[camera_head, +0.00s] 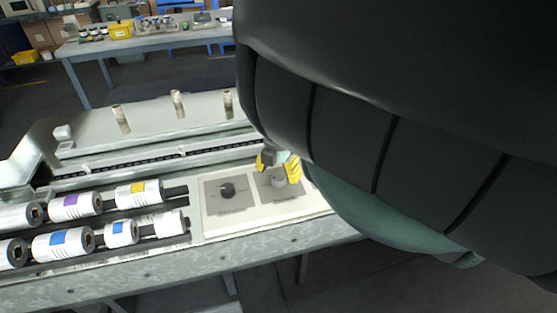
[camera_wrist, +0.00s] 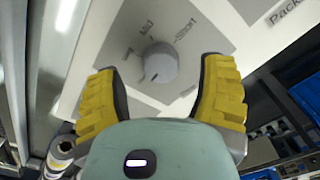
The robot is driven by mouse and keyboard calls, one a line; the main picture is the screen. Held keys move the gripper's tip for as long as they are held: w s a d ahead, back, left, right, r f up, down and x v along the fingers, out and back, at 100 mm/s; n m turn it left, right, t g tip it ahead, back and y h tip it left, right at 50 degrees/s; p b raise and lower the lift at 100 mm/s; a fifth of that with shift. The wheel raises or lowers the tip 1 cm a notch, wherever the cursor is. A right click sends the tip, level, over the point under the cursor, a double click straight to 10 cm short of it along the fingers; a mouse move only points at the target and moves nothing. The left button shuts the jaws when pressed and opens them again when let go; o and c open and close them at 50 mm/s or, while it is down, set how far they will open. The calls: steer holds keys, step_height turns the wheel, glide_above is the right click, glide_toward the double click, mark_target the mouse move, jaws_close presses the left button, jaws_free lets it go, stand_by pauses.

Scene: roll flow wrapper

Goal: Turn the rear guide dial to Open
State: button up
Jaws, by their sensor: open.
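A grey round dial (camera_wrist: 160,62) on a grey plate fills the middle of the wrist view. The labels "Mid" and "Short" are printed around it; a third at left is hard to read. A dark mark on its rim points toward my gripper. My gripper (camera_wrist: 160,78) is open, its yellow fingers on either side of this dial, with gaps visible. In the head view my gripper (camera_head: 278,164) is at the grey dial (camera_head: 278,181). A black dial (camera_head: 227,189) sits on the neighbouring plate to the left. I cannot read which is the rear guide dial.
Rolls with coloured labels (camera_head: 75,205) lie on bars left of the dial panel (camera_head: 240,226). Upright pegs (camera_head: 177,103) stand on the machine behind. My arm hides the right of the head view. A workbench (camera_head: 150,42) stands farther back.

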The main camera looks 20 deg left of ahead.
mark_target(278, 178)
step_height(278, 178, up, 2)
steer(key=shift+w+d+r, duration=0.15)
steer(key=shift+r, duration=0.05)
steer(key=shift+s+r, duration=0.35)
steer(key=shift+r, duration=0.3)
steer(key=shift+w+r, duration=0.15)
steer(key=shift+r, duration=0.6)
